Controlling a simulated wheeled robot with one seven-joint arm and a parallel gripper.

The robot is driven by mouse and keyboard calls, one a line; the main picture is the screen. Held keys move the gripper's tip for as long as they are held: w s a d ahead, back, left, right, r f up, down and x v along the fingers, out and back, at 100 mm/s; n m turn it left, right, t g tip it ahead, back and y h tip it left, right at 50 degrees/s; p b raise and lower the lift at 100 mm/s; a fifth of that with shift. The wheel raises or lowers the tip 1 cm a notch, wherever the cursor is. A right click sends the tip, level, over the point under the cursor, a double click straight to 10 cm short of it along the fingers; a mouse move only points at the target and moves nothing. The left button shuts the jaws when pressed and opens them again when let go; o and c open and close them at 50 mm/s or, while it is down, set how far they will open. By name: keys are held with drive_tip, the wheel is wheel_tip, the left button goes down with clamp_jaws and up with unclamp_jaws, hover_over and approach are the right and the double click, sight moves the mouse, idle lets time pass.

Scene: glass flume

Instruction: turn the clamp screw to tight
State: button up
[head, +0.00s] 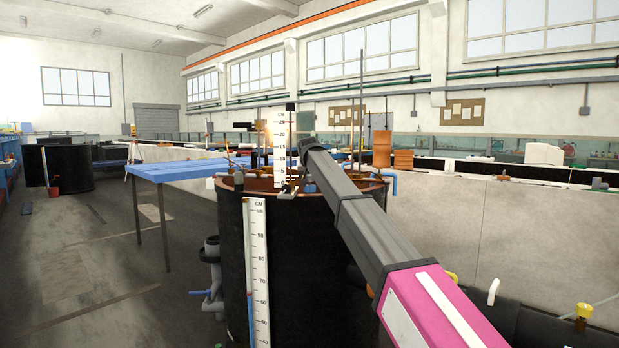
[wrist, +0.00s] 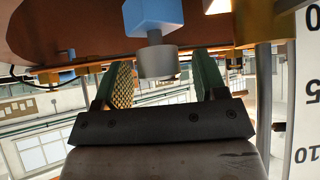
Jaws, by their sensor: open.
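A grey round knob (wrist: 157,63) on a short stem under a blue block (wrist: 152,14) shows at the top middle of the wrist view; it looks like the clamp screw. My gripper (wrist: 164,88) is open, its two green-sided fingers apart. The knob shows between the fingers, near their tips; I cannot tell whether it is fully between them in depth. No contact shows. In the head view my arm reaches over the black tank (head: 300,270), and the gripper and screw cannot be made out there.
A white scale (head: 281,150) stands upright at the tank's rim, close to my arm's end; its numbers show at the wrist view's right edge (wrist: 308,90). Thin rods and fittings crowd the rim. A blue table (head: 185,168) stands left behind the tank. Open floor lies left.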

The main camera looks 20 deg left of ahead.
drive_tip(key=shift+w+f, duration=0.15)
drive_tip(key=c, duration=0.9)
drive_tip(key=shift+n+g+y, duration=0.6)
drive_tip(key=shift+n+y, duration=0.5)
drive_tip(key=shift+n, duration=0.5)
drive_tip(key=o, duration=0.9)
drive_tip(key=v, duration=1.1)
